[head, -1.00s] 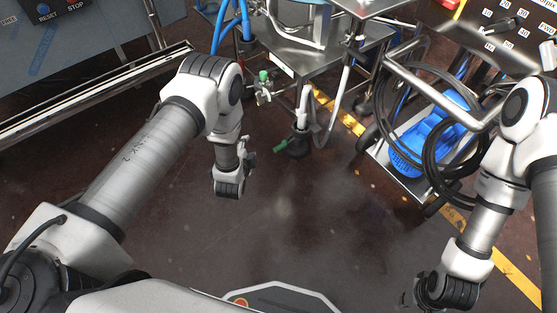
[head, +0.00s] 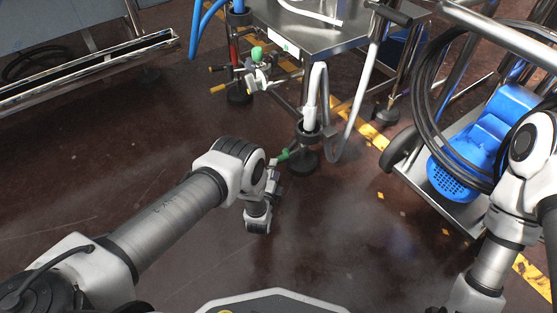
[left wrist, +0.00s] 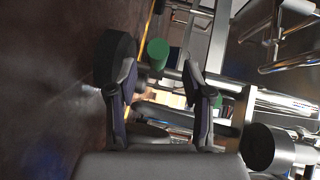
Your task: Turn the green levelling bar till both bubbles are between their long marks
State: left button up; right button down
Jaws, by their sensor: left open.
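The green levelling bar (head: 284,155) shows as a green-ended bar low by the foot of the steel table's front leg in the head view. In the left wrist view a green cylinder end (left wrist: 158,53) stands between and beyond my fingertips. My left gripper (head: 274,168) is just beside the green end in the head view. Its two fingers also show in the left wrist view (left wrist: 156,75), open with nothing held. Whether they touch the bar I cannot tell. The bubbles and their long marks cannot be made out. My right gripper is outside the frame.
The steel table (head: 325,38) stands above the bar, with a green-knobbed valve (head: 257,54) on its left. A grey hose (head: 350,120) hangs beside the leg. The floor left of the leg is clear.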

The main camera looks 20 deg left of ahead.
aim_at(289, 155)
pick_arm(q)
jog(key=w, duration=0.1)
jog(key=w+f+b, duration=0.1)
jog(key=w, duration=0.1)
jog(key=w+b, duration=0.1)
jog(key=shift+w+a+f, duration=0.2)
jog(key=shift+w+a, duration=0.05)
jog(key=shift+w, duration=0.05)
jog(key=shift+w+r+b, duration=0.15)
jog(key=shift+w+b, duration=0.15)
jog(key=shift+w, duration=0.05)
grip_shut()
jog(key=shift+a+r, duration=0.1)
jog(key=shift+a, duration=0.05)
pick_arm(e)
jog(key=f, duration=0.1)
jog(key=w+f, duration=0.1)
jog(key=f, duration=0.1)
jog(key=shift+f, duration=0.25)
